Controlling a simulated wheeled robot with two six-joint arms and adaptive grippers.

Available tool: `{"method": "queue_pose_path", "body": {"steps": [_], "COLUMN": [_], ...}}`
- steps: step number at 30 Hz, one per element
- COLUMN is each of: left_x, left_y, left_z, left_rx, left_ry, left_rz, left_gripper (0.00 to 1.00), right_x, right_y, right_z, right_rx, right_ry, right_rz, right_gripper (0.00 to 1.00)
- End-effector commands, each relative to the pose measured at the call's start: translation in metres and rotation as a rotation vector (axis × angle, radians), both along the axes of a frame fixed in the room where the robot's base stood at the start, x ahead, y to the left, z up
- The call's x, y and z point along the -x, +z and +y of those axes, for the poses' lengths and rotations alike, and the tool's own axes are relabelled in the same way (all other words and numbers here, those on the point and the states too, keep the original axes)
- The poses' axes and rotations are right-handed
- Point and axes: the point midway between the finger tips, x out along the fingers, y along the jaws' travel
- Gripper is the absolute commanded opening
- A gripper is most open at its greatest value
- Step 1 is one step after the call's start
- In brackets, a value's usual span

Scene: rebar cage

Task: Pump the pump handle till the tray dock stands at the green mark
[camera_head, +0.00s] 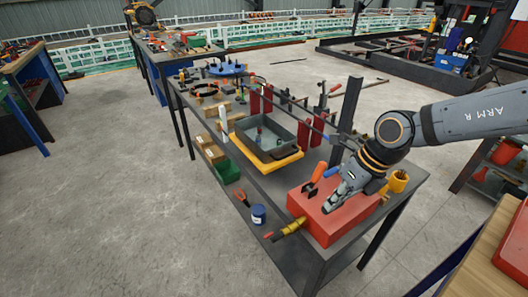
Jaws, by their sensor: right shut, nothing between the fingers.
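My right gripper (332,205) is shut and empty, pointing down over the top of a red box (342,228) at the near end of the bench. I cannot tell whether its fingertips touch the box. A grey bin (285,152) sits on a yellow-edged tray (288,163), which looks like the tray dock, beside a dark upright post (347,110). I cannot make out the pump handle for certain; a yellow bar (291,228) sticks out at the red box's left side. No green mark is clear to me. My left gripper is not in view.
An orange-handled tool (318,177) stands just left of my right gripper. A blue can (258,214) and a green box (227,171) are on the bench's left side. A yellow cup (398,181) is at its right edge. Open concrete floor (130,200) lies left of the bench.

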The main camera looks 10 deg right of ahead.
Motion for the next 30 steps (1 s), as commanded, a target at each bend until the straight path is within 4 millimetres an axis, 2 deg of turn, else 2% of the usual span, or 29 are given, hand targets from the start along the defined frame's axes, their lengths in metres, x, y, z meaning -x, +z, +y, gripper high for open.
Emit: {"method": "queue_pose_path", "body": {"steps": [6,11,17,30], "left_x": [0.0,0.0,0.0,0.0], "left_y": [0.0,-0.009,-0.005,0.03], "left_z": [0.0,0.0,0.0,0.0], "left_rx": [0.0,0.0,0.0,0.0], "left_ry": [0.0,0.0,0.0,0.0], "left_rz": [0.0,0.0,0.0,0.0], "left_gripper": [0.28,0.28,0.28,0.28], "right_x": [0.0,0.0,0.0,-0.008], "right_y": [0.0,-0.008,-0.004,0.055], "right_z": [0.0,0.0,0.0,-0.018], "right_rx": [0.001,0.001,0.001,-0.001], "right_ry": [0.001,0.001,0.0,0.0], "right_rz": [-0.001,-0.001,-0.002,-0.002], "right_gripper": [0.0,0.0,0.0,0.0]}}
